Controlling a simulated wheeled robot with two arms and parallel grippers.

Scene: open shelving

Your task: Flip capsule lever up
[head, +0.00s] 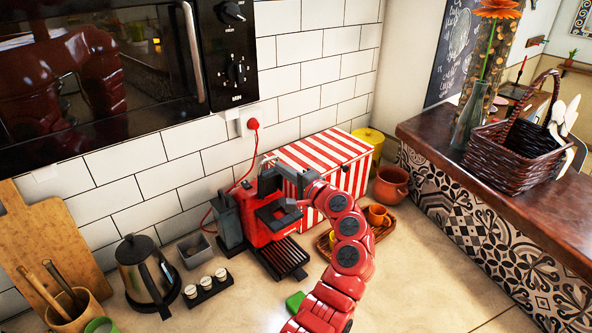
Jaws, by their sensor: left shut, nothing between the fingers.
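A red and black capsule coffee machine (252,222) stands on the counter against the tiled wall, with a slatted drip tray (285,258) at its front. My red left arm rises from the bottom and bends left toward the machine. My left gripper (288,205) is small and dark at the machine's upper front; it is shut with nothing in it. I cannot tell if it touches the machine. The capsule lever cannot be made out clearly against the machine's dark top, and my wrist covers part of that area. My right gripper is not in view.
A red-and-white striped box (330,160) stands close behind the machine. A wooden tray (378,232) with an orange cup (377,214) lies right of my arm. A kettle (146,275) and a black capsule holder (208,289) stand left. The front-right counter is clear.

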